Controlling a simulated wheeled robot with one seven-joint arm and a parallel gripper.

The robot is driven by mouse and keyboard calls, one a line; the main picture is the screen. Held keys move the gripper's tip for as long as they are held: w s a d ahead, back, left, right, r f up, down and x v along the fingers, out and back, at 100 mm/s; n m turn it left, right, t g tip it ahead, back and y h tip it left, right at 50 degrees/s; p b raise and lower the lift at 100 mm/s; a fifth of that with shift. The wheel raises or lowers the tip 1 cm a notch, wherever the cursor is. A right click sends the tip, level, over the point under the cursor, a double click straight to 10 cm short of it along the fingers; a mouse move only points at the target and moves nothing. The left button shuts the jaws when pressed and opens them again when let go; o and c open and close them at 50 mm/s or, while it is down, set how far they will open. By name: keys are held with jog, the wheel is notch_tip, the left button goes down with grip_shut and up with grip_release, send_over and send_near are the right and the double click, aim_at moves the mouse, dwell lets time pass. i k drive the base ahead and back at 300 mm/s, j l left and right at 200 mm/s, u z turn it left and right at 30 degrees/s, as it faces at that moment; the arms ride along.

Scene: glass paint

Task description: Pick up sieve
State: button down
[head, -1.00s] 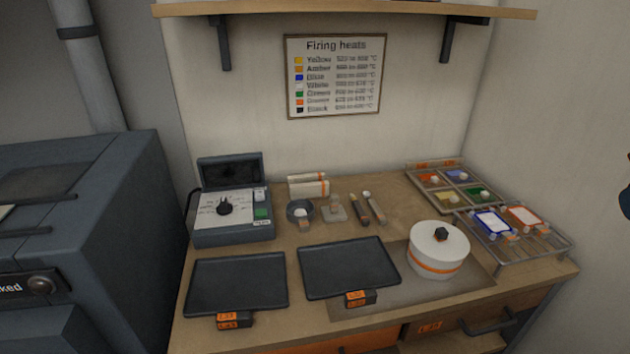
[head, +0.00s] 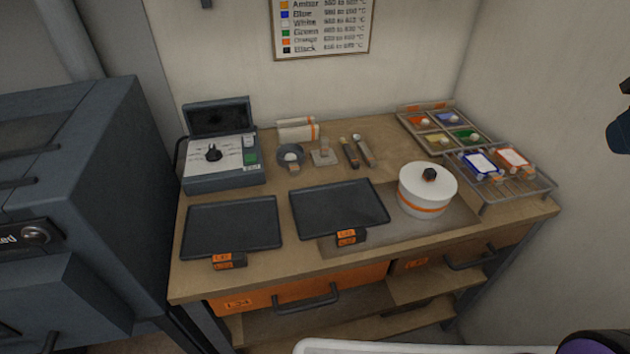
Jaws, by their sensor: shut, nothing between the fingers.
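A small dark round ring with a pale middle and a short handle toward the front, which looks like the sieve (head: 290,155), lies at the back of the wooden worktable (head: 265,272). It sits right of the grey control box and just left of a small stand-like tool (head: 324,154). Its mesh is too small to make out. My gripper's fingers are not in view; only dark parts, probably of my arm, show at the right edge.
Two dark trays (head: 232,226) (head: 338,208) lie in front of the sieve. A white lidded pot (head: 426,190), a wire rack (head: 520,190) and a paint tray (head: 440,125) stand at right. The control box (head: 222,165) stands at left. White rolls (head: 297,130) lie behind the sieve.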

aim_at(290, 156)
jog(key=i+j+u, duration=0.2)
jog(key=u, duration=0.3)
jog(key=i+j+u, duration=0.25)
jog(key=u, duration=0.25)
